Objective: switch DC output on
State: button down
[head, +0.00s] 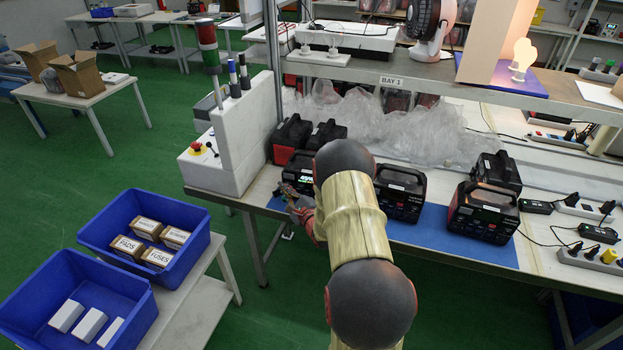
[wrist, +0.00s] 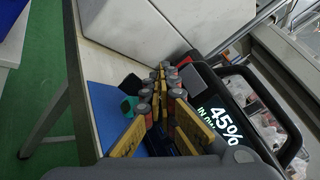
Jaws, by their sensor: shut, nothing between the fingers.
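A black power station (head: 301,168) with a lit display stands on the bench, partly hidden behind my arm in the head view. In the wrist view the power station (wrist: 240,105) is tilted at the right, and its screen reads 45% with a cut-off "IN" line below. My gripper (head: 289,191) is in front of this station's face. In the wrist view my gripper (wrist: 162,72) has its yellow and grey fingers shut with nothing between them, close beside the station's front. I cannot tell whether the fingertips touch it. The DC output switch cannot be made out.
Other power stations (head: 400,193) and (head: 483,212) stand along the blue mat (head: 450,240), with more behind. A white block with an emergency-stop button (head: 195,146) borders the left. A shelf (head: 400,75) runs above. Blue bins (head: 190,262) stand at the lower left.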

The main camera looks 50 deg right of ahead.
jog(key=shift+w+d, duration=0.1)
jog(key=shift+d, duration=0.1)
jog(key=shift+a, duration=0.15)
dwell(0.3)
jog(key=shift+s+a, duration=0.4)
jog(key=shift+a, duration=0.2)
jog(key=shift+a+p, duration=0.1)
jog(key=shift+p, duration=0.2)
jog(key=s+a, duration=0.1)
jog(key=a, duration=0.2)
jog(key=s+a+p, duration=0.1)
jog(key=a, duration=0.1)
jog(key=shift+s, duration=0.35)
dwell(0.4)
